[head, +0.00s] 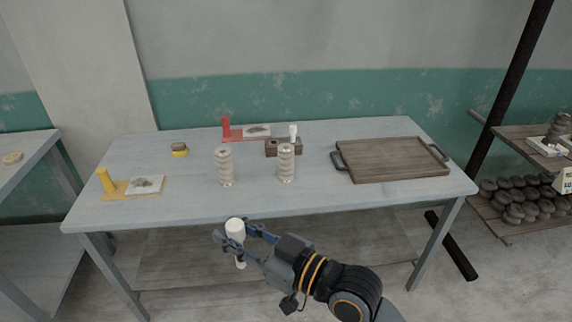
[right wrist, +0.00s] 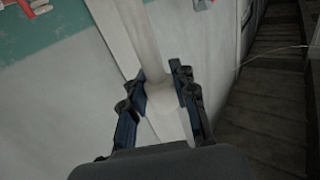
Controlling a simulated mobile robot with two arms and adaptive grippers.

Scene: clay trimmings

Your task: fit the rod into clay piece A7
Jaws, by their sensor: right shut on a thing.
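My right gripper (head: 244,238) is shut on a white rod (head: 235,229) with a thick rounded upper end. It holds the rod roughly upright in front of the table's front edge, apart from the clay. The right wrist view shows the fingers (right wrist: 160,95) on both sides of the pale rod (right wrist: 147,45). Two ribbed, pale clay cylinders stand upright on the table: a left one (head: 224,167) and a right one (head: 286,163). I cannot read any label, so I cannot tell which is A7. My left gripper is not in view.
The grey-blue table (head: 330,195) also holds a wooden tray (head: 392,160), a dark block (head: 272,149) with a white-topped piece (head: 293,132), a red stand (head: 226,128), a yellow stand (head: 105,183) and a small yellow-and-dark item (head: 179,150). The table's front strip is clear.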

